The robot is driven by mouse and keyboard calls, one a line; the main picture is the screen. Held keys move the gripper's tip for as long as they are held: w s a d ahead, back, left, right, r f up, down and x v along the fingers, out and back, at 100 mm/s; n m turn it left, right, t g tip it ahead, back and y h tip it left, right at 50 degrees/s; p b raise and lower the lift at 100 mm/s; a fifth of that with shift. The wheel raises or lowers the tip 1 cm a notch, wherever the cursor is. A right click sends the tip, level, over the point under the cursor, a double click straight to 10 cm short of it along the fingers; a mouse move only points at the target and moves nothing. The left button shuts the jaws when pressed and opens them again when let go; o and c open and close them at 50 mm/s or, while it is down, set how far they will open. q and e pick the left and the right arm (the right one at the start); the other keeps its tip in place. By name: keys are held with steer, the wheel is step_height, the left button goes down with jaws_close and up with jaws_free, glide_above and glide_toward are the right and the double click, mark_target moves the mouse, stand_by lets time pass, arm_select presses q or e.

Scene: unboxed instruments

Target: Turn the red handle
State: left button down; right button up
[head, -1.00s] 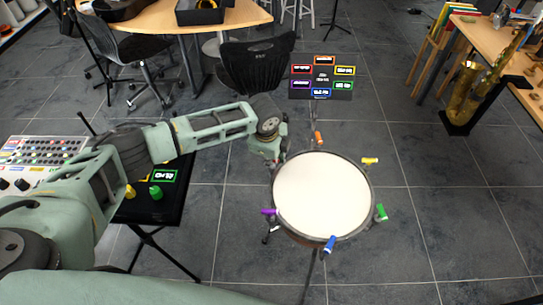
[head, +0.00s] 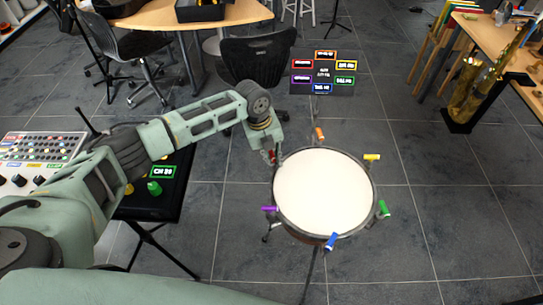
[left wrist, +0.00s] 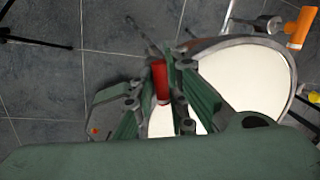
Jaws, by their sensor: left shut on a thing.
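A drum (head: 323,193) with a white head and coloured handles around its rim stands in the middle of the head view. My left gripper (head: 272,158) is at the drum's upper left rim. In the left wrist view the red handle (left wrist: 160,82) sits between the fingers of my left gripper (left wrist: 163,95), which is shut on it. In the head view the handle is mostly hidden by the gripper. My right gripper is not in view.
Orange (head: 319,134), yellow (head: 372,157), green (head: 384,208), blue (head: 331,241) and purple (head: 269,209) handles ring the drum. A label board (head: 322,74) stands behind it. A black stand (head: 160,205) is at the left.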

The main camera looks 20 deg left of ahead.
arm_select(q)
steer(key=shift+m, duration=0.6)
steer(key=shift+b, duration=0.3)
steer(key=c, duration=1.8)
jaws_free()
steer(key=shift+o, duration=0.2)
steer(key=shift+r, duration=0.15)
step_height(320, 180, up, 12)
steer(key=s+a, duration=0.1)
steer(key=a, duration=0.1)
steer(key=shift+f, duration=0.2)
steer(key=shift+a, duration=0.1)
